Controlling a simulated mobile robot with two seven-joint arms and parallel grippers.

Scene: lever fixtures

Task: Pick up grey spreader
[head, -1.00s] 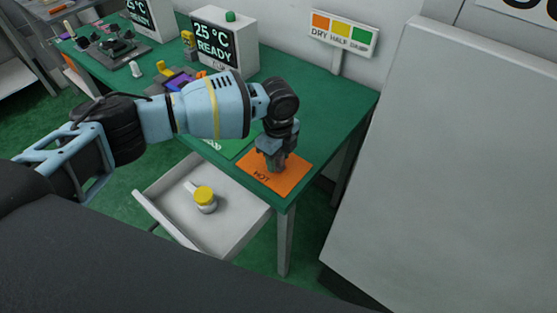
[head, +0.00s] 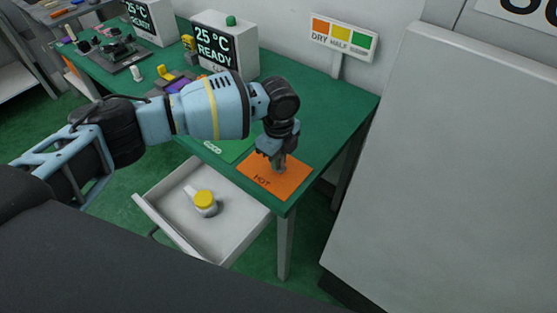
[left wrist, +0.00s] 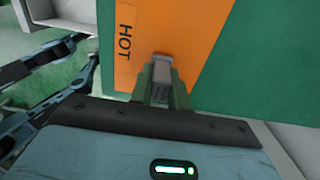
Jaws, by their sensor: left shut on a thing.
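My left gripper (head: 279,163) is over the orange HOT mat (head: 291,182) at the near right corner of the green table. It is shut on a small grey piece, which I take to be the grey spreader (left wrist: 161,68); its grey end shows between the fingers in the left wrist view. The fingers hide most of it, and in the head view it is too small to make out clearly. I cannot tell how far it is above the mat. My right gripper is not in view.
An open white drawer (head: 237,235) below the table holds a yellow-capped jar (head: 205,202). A READY display box (head: 223,45) and a DRY sign (head: 343,40) stand at the back. A green mat (head: 232,151) lies left of the orange one. A large grey panel (head: 450,170) stands at right.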

